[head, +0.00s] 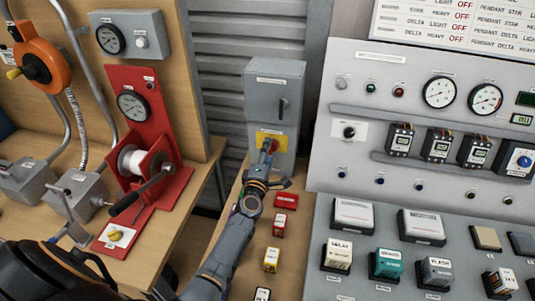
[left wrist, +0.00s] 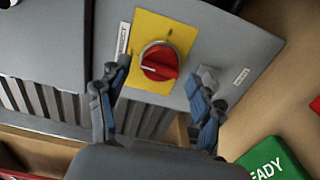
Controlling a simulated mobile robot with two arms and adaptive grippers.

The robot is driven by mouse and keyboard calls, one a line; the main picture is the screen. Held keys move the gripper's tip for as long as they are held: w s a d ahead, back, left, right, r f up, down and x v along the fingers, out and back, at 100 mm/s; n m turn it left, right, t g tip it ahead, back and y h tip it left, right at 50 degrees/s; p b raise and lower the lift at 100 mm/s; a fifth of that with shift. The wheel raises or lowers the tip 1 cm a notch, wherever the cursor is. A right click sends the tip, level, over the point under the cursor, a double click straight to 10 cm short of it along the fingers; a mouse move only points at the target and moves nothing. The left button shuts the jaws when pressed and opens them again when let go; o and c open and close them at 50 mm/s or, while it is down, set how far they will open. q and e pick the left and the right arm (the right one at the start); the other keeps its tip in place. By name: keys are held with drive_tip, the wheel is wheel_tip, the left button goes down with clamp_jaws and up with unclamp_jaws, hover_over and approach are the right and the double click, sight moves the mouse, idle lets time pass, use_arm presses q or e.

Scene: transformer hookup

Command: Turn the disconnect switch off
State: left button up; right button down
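The red rotary switch knob (left wrist: 160,62) sits on a yellow plate (left wrist: 148,100) on the front of a grey box (head: 258,88). In the left wrist view, its grip bar lies roughly across the picture, slightly tilted. In the head view, the yellow plate (head: 280,144) shows low on the box, with the knob partly hidden by my gripper. My left gripper (head: 265,163) is in front of the plate. In the left wrist view the left gripper (left wrist: 158,76) is open, with one finger on each side of the knob and no clear contact. My right gripper is not in view.
The box also has a dark lever (head: 283,108) above the plate. A red block (head: 285,200) and other small labelled blocks lie on the wooden bench below. A red winch stand (head: 140,110) is to the left. A grey control console (head: 420,180) is to the right.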

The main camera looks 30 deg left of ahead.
use_arm(q)
drive_tip(key=v, duration=1.2)
idle(0.5)
